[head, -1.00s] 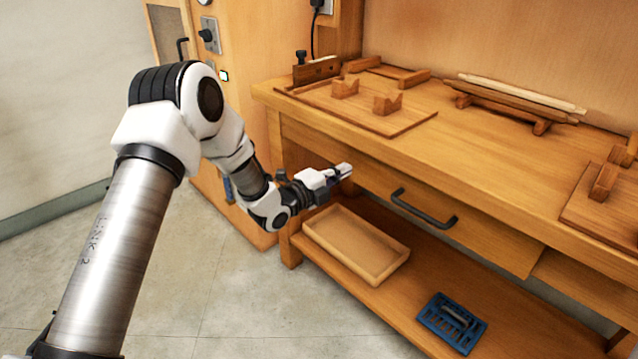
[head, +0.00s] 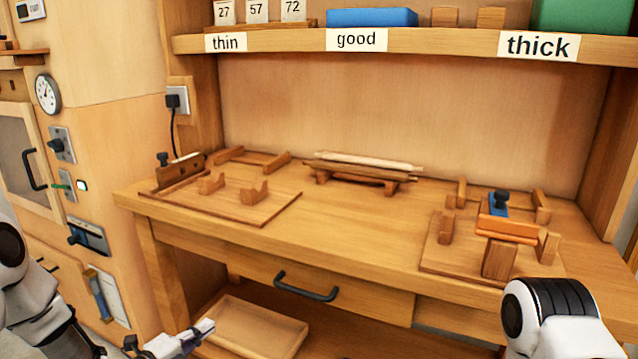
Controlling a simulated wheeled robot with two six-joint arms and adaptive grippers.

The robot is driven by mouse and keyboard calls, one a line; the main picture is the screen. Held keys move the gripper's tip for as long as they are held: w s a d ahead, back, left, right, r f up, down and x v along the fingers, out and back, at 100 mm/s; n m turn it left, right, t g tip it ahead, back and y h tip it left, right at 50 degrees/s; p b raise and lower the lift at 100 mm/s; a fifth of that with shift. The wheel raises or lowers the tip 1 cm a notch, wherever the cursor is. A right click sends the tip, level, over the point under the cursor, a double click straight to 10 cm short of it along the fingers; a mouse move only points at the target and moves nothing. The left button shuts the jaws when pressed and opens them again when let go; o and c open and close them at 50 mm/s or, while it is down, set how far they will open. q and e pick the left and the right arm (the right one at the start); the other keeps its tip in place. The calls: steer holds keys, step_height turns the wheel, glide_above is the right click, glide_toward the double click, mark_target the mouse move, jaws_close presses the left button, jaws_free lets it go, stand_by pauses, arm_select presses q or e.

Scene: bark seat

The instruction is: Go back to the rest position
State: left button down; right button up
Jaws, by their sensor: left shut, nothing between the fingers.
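My left gripper (head: 196,334) is at the lower left in the head view, in front of the bench and below the height of its top. It is shut and empty, and it appears apart from the bench. My left arm comes in from the left edge. At the lower right a white and black joint of my right arm shows, but the right gripper is not in view.
The workbench (head: 350,240) has a drawer handle (head: 306,287) at its front and a tray (head: 262,330) on the shelf below. Wooden fixtures (head: 240,190) and sticks (head: 365,165) lie on top. A labelled shelf (head: 440,42) hangs above. A cabinet (head: 105,150) stands left.

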arm_select(q)
steer(key=s+d+f+n+g+y, duration=0.1)
steer(key=s+d+f+n+g, duration=0.25)
steer(key=s+f, duration=0.45)
steer(key=s+d+f+n+g+y, duration=0.2)
steer(key=s+d+f+g, duration=0.15)
steer(key=s+f, duration=0.5)
steer(key=s+a+f+n+g+y, duration=0.2)
steer(key=s+f+n+g, duration=0.15)
steer(key=s+n, duration=0.55)
steer(key=s+a+f+n+g+y, duration=0.25)
steer(key=s+n+g, duration=0.25)
steer(key=s+n, duration=0.4)
step_height(320, 180, up, 24)
steer(key=p, duration=2.4)
steer(key=shift+w+t+p, duration=0.25)
steer(key=shift+t+p, duration=0.1)
steer(key=shift+p, duration=0.05)
